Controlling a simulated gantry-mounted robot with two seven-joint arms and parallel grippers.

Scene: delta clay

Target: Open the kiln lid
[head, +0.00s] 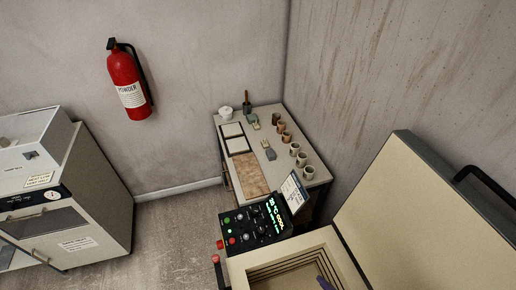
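The kiln (240,268) stands at the bottom right, a pale box with a stepped rim around its opening. Its lid (410,215) stands raised and tilted back on the right side, with its pale inner face showing. The kiln's lower part is out of frame. Neither of my grippers is in view.
A black control box (255,226) with a lit display and buttons stands at the kiln's corner. Behind it, a table (222,120) holds several cups, tiles and a board. A cabinet (95,205) stands left. A red extinguisher (127,80) hangs on the wall. The floor (165,235) between is clear.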

